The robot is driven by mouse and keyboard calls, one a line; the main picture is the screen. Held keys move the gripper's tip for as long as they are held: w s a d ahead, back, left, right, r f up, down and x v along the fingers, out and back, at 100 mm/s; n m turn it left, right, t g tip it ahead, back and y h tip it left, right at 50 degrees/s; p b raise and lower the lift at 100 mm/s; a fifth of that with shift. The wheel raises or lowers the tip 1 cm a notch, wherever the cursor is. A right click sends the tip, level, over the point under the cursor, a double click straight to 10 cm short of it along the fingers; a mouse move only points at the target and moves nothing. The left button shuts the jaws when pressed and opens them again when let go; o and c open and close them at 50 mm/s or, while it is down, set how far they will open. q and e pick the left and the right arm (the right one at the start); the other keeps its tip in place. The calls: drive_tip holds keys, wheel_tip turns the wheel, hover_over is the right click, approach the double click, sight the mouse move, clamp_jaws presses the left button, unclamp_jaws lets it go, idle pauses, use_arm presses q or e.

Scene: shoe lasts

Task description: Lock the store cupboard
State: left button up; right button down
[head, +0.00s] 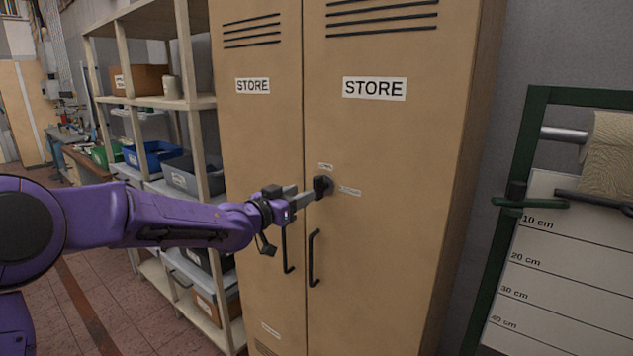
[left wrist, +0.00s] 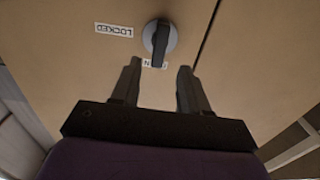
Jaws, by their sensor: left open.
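The store cupboard (head: 400,140) is tan, with two shut doors and "STORE" labels. Its dark knob (head: 323,186) sits on a round grey plate on the right door; it also shows in the left wrist view (left wrist: 160,42). The knob's bar points at a partly covered label (left wrist: 155,65), the upper one in the head view. The "LOCKED" label (left wrist: 114,30), upside down in the wrist view, is to the side. My left gripper (head: 309,193) is open just in front of the knob, its fingertips (left wrist: 160,67) either side of the bar's end in the picture; contact cannot be told.
Two dark door handles (head: 313,258) hang below the knob, close under my left gripper. A shelf rack (head: 200,103) with bins stands left of the cupboard. A green-framed stand (head: 540,95) with a marked scale board is at the right. Floor shows at lower left.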

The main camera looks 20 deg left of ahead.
sight(314, 187)
use_arm(q)
drive_tip(key=p+x, duration=0.2)
drive_tip(key=x, duration=0.5)
drive_tip(key=shift+w+d+f, duration=0.1)
drive_tip(key=shift+w+d, duration=0.05)
drive_tip(key=shift+w, duration=0.15)
clamp_jaws()
